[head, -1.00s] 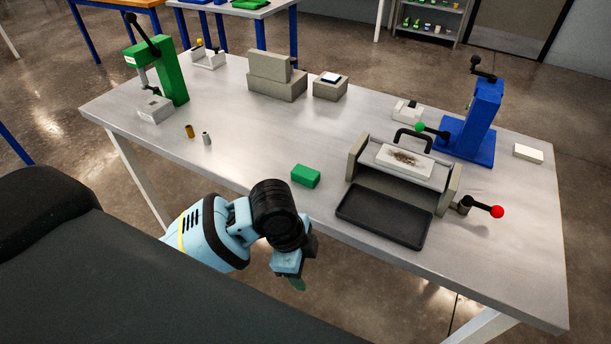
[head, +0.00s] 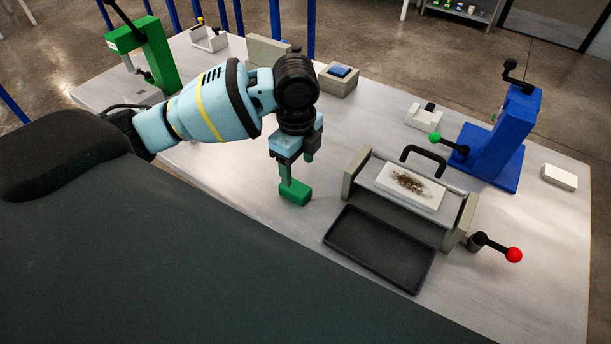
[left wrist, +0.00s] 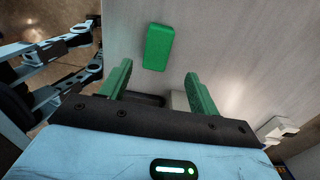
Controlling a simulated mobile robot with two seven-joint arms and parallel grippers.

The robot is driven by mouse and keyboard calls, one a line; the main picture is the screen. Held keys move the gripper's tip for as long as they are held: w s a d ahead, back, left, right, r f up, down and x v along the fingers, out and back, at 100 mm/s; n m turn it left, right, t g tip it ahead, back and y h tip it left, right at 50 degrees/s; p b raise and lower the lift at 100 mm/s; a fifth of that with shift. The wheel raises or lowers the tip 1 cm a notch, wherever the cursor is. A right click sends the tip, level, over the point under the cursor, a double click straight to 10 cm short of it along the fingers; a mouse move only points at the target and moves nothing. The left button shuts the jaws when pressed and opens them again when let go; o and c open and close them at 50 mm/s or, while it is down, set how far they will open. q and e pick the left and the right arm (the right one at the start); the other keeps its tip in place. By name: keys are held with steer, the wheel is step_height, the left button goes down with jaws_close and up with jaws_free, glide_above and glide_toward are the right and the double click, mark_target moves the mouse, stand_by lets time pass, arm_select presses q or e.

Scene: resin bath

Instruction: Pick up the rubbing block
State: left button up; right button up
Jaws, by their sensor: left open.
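The rubbing block, which I take to be the small green block (head: 296,194), lies on the grey table left of the black tray. My left gripper (head: 297,169) points down over it, and one green finger overlaps the block's back edge in the head view. In the left wrist view the block (left wrist: 158,47) lies ahead of the two spread green fingers (left wrist: 158,78), with nothing between them. The left gripper is open. I cannot tell the exact height of the fingertips above the block. My right gripper does not show.
Right of the block are a black tray (head: 380,250) and a grey bath frame with a stained white slab (head: 411,186). A red-knobbed lever (head: 513,255) sticks out at right. A blue press (head: 500,137) and green press (head: 156,52) stand farther off. The table front-left of the block is clear.

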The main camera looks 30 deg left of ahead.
mark_target(297, 187)
arm_select(q)
steer(key=shift+w, duration=0.1)
steer(key=shift+s+f, duration=0.3)
steer(key=shift+s, duration=0.05)
steer(key=shift+s+f, duration=0.1)
steer(key=shift+f, duration=3.45)
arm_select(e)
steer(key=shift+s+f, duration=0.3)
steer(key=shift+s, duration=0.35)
arm_select(q)
steer(key=shift+c, duration=0.4)
